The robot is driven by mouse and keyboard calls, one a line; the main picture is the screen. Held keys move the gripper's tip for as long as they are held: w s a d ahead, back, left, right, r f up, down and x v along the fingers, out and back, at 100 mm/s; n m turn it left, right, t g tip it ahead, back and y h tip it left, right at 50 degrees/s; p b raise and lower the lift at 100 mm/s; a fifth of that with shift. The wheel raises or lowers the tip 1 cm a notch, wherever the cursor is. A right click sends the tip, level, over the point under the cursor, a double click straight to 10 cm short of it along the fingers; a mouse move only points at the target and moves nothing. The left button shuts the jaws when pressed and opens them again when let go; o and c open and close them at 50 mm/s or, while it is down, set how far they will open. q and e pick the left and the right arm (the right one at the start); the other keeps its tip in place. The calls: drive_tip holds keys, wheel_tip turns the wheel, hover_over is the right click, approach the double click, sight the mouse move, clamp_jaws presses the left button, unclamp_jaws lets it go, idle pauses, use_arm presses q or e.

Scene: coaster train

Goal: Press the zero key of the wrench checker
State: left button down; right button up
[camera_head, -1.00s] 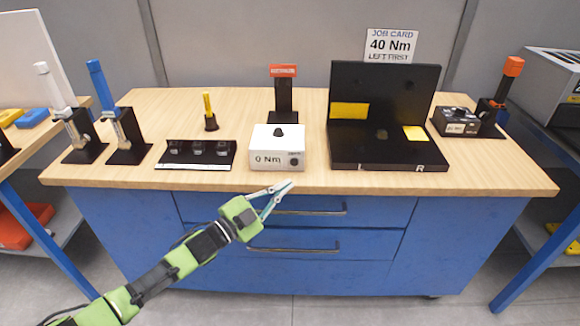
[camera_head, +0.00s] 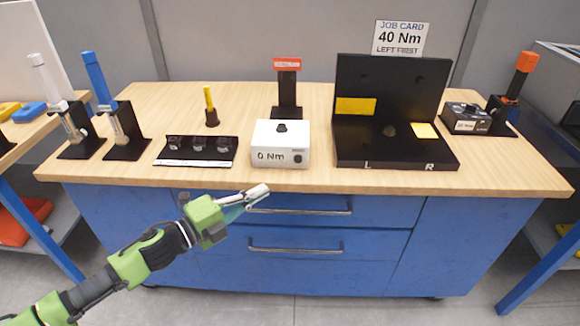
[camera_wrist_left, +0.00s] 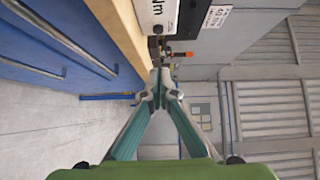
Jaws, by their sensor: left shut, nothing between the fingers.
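The wrench checker (camera_head: 266,158) is a white box on the front of the wooden bench, with "0 Nm" on its front face, a dark round knob on top and a small dark round key (camera_head: 298,159) at the right of that face. I cannot read the label by the key. My left gripper (camera_head: 262,191) is shut and empty, in front of the bench edge, below the checker and apart from it. In the left wrist view the shut fingers (camera_wrist_left: 160,88) show, and part of the checker (camera_wrist_left: 157,12) shows at the top. My right gripper is out of view.
A black socket tray (camera_head: 196,163) stands left of the checker. A black fixture (camera_head: 400,154) marked L and R stands right of it. Blue and white-handled wrenches stand in black holders at left. The bench's front edge (camera_head: 300,185) lies between gripper and checker.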

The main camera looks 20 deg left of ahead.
use_arm(q)
approach(302, 160)
drive_tip(key=w+d, duration=0.1)
drive_tip(key=d, duration=0.3)
drive_tip(key=w, duration=0.1)
drive_tip(key=w+a, duration=0.1)
drive_tip(key=w, duration=0.1)
drive_tip(key=shift+f+b, duration=0.15)
drive_tip(key=shift+b, duration=0.25)
drive_tip(key=shift+w+a, duration=0.1)
drive_tip(key=shift+w, duration=0.4)
